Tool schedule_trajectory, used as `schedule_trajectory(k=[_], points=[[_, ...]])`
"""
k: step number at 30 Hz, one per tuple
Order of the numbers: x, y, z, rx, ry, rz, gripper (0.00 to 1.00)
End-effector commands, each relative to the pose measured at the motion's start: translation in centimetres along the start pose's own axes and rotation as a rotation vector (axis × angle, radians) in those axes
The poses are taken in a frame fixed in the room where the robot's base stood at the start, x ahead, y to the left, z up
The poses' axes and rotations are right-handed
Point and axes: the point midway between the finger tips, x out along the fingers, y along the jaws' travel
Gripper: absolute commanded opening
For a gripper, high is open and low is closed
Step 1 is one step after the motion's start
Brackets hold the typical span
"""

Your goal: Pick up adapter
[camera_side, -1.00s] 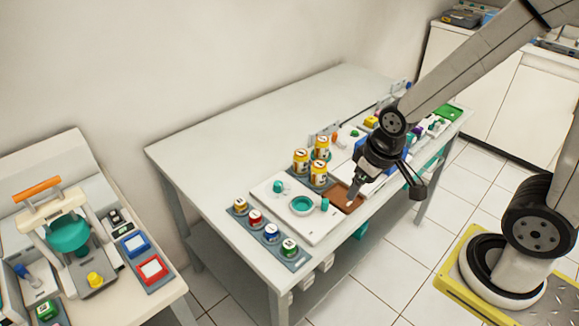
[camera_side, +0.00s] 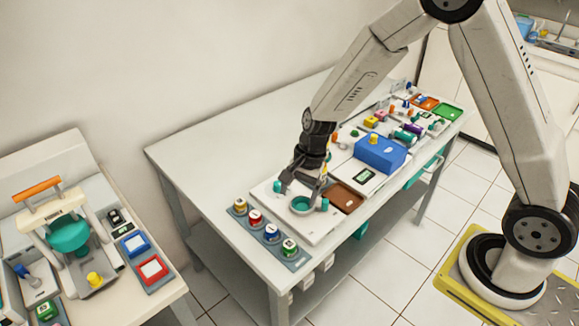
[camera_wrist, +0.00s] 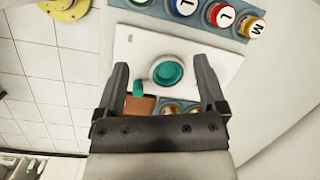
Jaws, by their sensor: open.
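No part is marked as the adapter, and I cannot tell which teal piece it is. A round teal piece (camera_side: 302,205) sits on a white plate (camera_side: 315,231) on the table; it also shows in the wrist view (camera_wrist: 167,73). A small teal cylinder (camera_side: 325,204) stands right of it and another (camera_side: 277,186) at the left. In the wrist view a small teal part (camera_wrist: 138,89) shows beside the left finger. My gripper (camera_side: 303,190) is open and empty above the plate. In the wrist view its fingers (camera_wrist: 161,68) stand either side of the round piece; contact is not visible.
Several coloured-lidded jars sit in a grey strip (camera_side: 294,263) in front of the plate. A brown tray (camera_side: 344,196) and a blue box (camera_side: 381,153) lie to the right. The table's back left (camera_side: 220,145) is clear.

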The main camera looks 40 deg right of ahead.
Motion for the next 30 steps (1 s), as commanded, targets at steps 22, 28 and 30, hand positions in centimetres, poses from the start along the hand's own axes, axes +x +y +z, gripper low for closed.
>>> schedule_trajectory(k=[22,28,30], points=[[5.5,-3.8,0.0,0.414,-0.132,0.009,0.90],[7.1,-3.8,0.2,0.412,-0.132,0.010,0.90],[7.4,-3.8,0.2,0.413,-0.132,0.009,0.90]])
